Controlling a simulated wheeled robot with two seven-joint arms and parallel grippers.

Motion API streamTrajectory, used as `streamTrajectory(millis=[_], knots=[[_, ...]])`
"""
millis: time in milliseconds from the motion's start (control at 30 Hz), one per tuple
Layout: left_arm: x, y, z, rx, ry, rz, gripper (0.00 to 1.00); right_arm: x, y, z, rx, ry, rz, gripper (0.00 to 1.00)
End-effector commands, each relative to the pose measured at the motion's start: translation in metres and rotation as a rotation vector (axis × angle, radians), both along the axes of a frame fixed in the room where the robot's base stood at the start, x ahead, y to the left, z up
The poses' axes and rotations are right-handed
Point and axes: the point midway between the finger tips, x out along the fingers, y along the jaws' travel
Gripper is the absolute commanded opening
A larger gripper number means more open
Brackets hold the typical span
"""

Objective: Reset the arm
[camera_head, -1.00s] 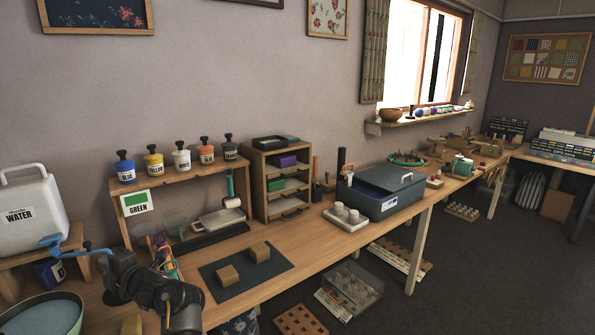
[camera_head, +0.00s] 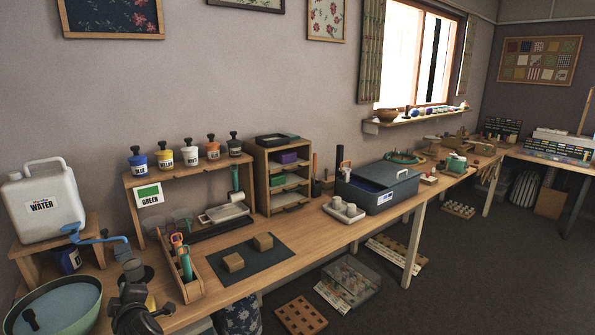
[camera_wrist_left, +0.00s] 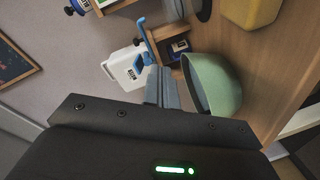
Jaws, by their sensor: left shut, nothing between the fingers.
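My left arm shows at the bottom left of the head view, with its dark left gripper (camera_head: 132,272) above the front of the workbench (camera_head: 330,228). In the left wrist view the grey fingers (camera_wrist_left: 167,88) are together with nothing between them. They point towards the water jug and blue tap and stand beside the green bowl. My right gripper is in neither view.
The green bowl (camera_head: 58,308) is left of my left arm, below the blue tap (camera_head: 98,238) and white water jug (camera_head: 42,203). A wooden tool holder (camera_head: 190,286) stands close on the right.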

Motion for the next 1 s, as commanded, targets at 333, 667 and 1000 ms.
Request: streamTrajectory(millis=[333, 667, 1000], knots=[[-0.114, -0.147, -0.119, 0.26, 0.716, -0.732, 0.0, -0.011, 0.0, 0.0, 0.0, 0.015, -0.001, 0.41], [-0.247, -0.223, -0.168, 0.409, 1.137, -1.181, 0.0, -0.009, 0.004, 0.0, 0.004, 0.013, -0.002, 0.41], [-0.344, -0.253, -0.176, 0.509, 1.376, -1.47, 0.0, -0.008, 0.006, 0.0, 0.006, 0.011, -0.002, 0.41]])
